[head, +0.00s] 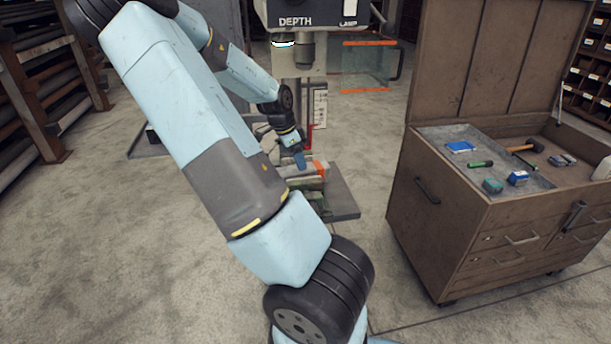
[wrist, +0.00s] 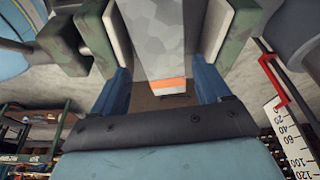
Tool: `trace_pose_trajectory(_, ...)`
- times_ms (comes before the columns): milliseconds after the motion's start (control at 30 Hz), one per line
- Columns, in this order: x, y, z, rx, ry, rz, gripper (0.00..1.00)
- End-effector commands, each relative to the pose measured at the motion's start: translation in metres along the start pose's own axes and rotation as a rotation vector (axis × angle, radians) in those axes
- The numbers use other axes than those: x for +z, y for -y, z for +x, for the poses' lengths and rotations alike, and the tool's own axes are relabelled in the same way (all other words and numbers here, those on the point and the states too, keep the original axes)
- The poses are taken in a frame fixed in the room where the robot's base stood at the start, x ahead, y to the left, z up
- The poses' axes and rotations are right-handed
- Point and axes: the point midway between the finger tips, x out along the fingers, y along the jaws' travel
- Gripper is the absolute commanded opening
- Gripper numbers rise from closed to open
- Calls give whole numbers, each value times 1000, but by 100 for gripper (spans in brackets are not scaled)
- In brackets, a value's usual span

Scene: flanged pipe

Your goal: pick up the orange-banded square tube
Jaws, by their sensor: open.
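The orange-banded square tube (head: 307,170) lies on the green vise at the drill press in the head view. Its orange band is near the right end. In the wrist view the grey tube (wrist: 152,40) runs between the green vise jaws, its orange band near the lower end. My gripper (head: 300,160) is just above the tube in the head view. In the wrist view my gripper's (wrist: 163,80) two blue fingers are open, one on each side of the tube's banded end, with visible gaps. The fingertips are partly hidden by the vise jaws.
The green vise (head: 312,185) stands on the dark drill press table (head: 342,200). The drill press head (head: 312,22) overhangs the area. A red pointer (wrist: 272,72) and a white scale (wrist: 290,135) are close on the right. A brown tool cabinet (head: 430,205) stands to the right.

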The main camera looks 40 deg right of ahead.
Motion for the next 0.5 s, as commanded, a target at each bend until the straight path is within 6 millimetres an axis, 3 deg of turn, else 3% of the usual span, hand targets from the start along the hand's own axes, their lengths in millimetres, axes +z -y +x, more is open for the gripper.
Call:
trace_pose_trajectory(333, -4, 1, 42, 3, 0, 1, 77)
trace_pose_trajectory(500, -4, 1, 50, 0, 0, 2, 77)
